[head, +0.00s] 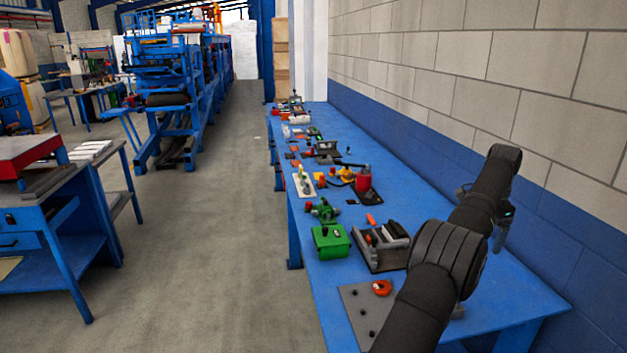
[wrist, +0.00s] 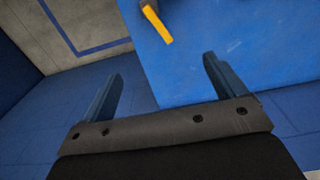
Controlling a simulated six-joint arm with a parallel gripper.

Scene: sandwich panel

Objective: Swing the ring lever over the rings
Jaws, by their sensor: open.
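My gripper (wrist: 163,68) is open and empty in the wrist view, its two fingers apart with the blue bench top and floor beyond. An orange-red ring-shaped piece (head: 382,287) lies on a grey plate with dark holes (head: 352,298), left of my arm. A dark tray with grey rods (head: 383,262) sits just behind it. I cannot tell which piece is the ring lever; neither it nor its rings show clearly in the wrist view.
The long blue bench (head: 463,268) runs along a block wall. A green box (head: 331,243), a red cylinder (head: 363,182) and several small parts stand farther back. A yellow-handled tool (wrist: 158,25) lies on the bench in the wrist view. The bench's right strip is mostly bare.

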